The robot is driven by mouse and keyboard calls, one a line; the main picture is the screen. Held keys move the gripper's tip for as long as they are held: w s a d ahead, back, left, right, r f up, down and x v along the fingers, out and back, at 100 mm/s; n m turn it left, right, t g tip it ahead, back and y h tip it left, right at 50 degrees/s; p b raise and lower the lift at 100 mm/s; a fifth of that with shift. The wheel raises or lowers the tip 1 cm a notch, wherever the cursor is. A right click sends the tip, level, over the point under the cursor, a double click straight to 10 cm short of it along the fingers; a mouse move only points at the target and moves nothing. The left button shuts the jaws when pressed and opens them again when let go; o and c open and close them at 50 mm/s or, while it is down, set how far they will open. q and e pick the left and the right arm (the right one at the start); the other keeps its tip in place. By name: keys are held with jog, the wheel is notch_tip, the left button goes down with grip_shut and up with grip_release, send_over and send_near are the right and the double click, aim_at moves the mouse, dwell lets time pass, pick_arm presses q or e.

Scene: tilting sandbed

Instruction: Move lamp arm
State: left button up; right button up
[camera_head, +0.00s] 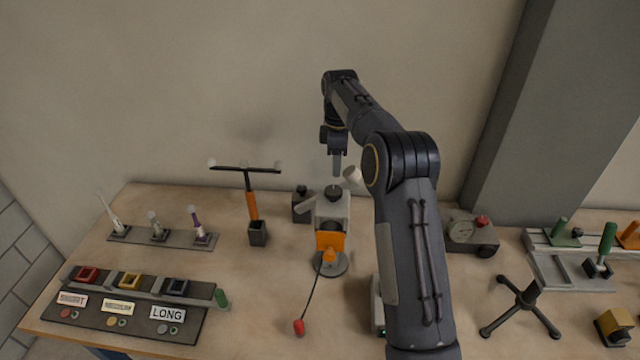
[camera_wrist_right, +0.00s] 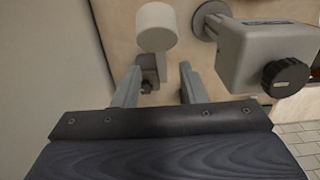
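A grey bench device (camera_head: 331,215) with an orange front stands on a round base in the middle of the table. A pale cylindrical head (camera_head: 353,176) shows at its upper right, likely the lamp head; I cannot clearly make out the arm carrying it. My right gripper (camera_head: 337,165) points down just above the device. My left gripper is not in view.
A lever with a red knob (camera_head: 299,327) reaches forward from the device. An orange-handled T-shaped tool (camera_head: 252,205) stands left of it. A gauge box (camera_head: 470,233) and black tripod base (camera_head: 522,306) are on the right. A labelled sorting tray (camera_head: 140,320) lies at front left.

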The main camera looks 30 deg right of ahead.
notch_tip(320, 180, down, 8)
jog(key=shift+r+p, duration=0.25)
jog(key=shift+p, duration=0.1)
grip_shut()
